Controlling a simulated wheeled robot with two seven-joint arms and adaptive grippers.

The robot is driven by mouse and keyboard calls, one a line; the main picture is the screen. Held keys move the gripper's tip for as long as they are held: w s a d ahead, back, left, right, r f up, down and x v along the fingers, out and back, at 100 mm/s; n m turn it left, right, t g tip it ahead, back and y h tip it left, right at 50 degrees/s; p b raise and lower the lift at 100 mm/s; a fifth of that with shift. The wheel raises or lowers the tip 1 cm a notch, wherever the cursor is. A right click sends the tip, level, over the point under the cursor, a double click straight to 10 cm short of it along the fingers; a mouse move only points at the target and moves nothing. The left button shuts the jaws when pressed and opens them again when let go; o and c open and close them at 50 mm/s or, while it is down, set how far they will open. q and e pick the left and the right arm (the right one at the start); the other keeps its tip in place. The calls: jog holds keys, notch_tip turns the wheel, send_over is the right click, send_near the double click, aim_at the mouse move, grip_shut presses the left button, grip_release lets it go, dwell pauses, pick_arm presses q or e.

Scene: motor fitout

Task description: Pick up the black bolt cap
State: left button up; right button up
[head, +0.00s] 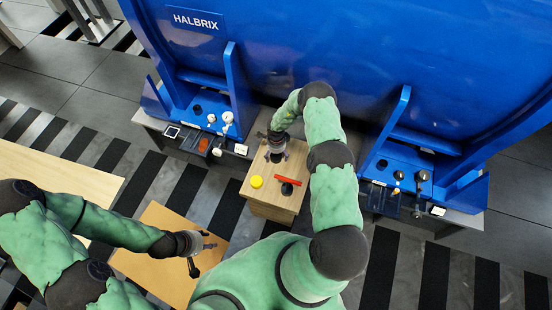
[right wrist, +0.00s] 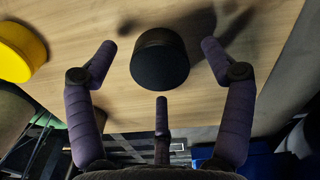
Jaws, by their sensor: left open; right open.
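The black bolt cap (right wrist: 160,60) stands on the wooden tabletop in the right wrist view, ahead of and between the spread fingers of my right gripper (right wrist: 158,62). The fingers are open, and I see no contact with the cap. In the head view my right gripper (head: 276,156) is over the far part of the small wooden table, and it largely hides what lies beneath. My left gripper (head: 204,246) is open and empty, above a tan surface at the lower left.
A yellow cap (head: 256,182), a red bar (head: 290,180) and another black round piece (head: 287,188) lie on the small table (head: 256,198). The blue machine (head: 330,60) stands behind it. Side benches with small parts flank the table. Striped floor lies to the left.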

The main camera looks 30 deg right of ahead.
jog(key=shift+f, duration=0.3)
jog(key=shift+r, duration=0.1)
jog(key=c, duration=1.1)
jog(key=shift+o, duration=0.2)
